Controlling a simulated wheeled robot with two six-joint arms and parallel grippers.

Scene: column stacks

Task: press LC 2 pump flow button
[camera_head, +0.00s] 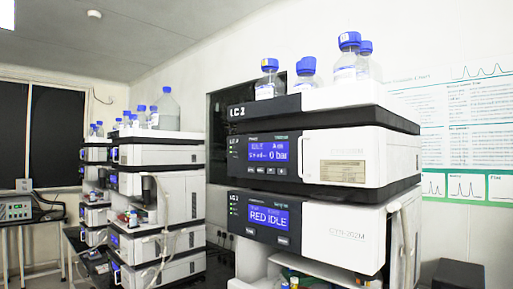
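The near column stack carries a dark top band (262,109) marked "LC" and a digit that looks like 2. Below it is a pump module (393,158) with a blue screen (268,150) reading "0 bar". A row of small dark buttons (268,171) sits under that screen. Their labels are too small to read, so I cannot tell which is the flow button. Neither of my grippers is in view.
A lower module has a screen (268,217) reading "RED IDLE". Blue-capped bottles (349,62) stand on top. Tubing hangs at the front right. Another stack (163,155) stands further back left. A dark box (458,276) is at lower right.

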